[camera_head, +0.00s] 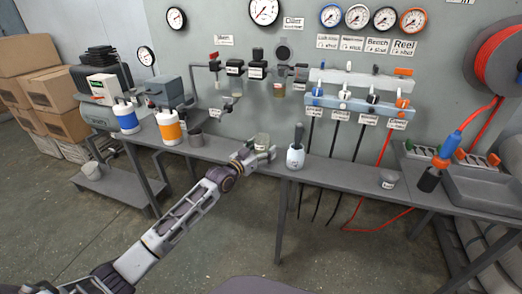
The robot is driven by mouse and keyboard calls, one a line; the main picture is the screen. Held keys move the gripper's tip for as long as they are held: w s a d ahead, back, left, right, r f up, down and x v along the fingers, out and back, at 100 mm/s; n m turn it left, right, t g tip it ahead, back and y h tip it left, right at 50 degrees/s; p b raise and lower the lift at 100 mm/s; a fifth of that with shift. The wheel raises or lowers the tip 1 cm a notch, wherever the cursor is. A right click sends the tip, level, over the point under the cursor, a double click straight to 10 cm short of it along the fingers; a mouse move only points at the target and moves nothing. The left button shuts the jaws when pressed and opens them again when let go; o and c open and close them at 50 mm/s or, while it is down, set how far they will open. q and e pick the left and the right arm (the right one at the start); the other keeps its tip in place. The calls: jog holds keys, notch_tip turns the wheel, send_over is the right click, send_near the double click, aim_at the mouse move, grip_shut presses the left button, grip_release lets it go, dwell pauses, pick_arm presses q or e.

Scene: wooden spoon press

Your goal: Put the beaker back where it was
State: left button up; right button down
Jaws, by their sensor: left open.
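A small clear beaker (262,141) stands upright at the front edge of the grey bench, near the middle of the view. My left gripper (260,153) is at the beaker, with its open fingers around or just in front of it. The fingers hide the beaker's lower part, and I cannot tell whether they touch it. My right gripper is not in view.
A white pot with a dark handle (295,155) stands close to the right of the beaker. Taps and gauges line the wall behind. Bare bench (340,172) lies right of the pot.

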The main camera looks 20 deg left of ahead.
aim_at(257, 151)
pick_arm(q)
jog(key=shift+r, duration=0.15)
jog(key=shift+p+v, duration=0.4)
jog(key=shift+v, duration=0.9)
jog(key=shift+s+a, duration=0.25)
jog(key=shift+s, duration=0.35)
jog(key=shift+p+v, duration=0.5)
jog(key=shift+v, duration=0.75)
jog(key=shift+s+a, duration=0.15)
jog(key=shift+s, duration=0.1)
jog(key=shift+s+a, duration=0.2)
jog(key=shift+s, duration=0.4)
jog(key=p+v, duration=0.1)
jog(key=v, duration=0.2)
jog(key=shift+s+a, duration=0.1)
jog(key=shift+s, duration=0.25)
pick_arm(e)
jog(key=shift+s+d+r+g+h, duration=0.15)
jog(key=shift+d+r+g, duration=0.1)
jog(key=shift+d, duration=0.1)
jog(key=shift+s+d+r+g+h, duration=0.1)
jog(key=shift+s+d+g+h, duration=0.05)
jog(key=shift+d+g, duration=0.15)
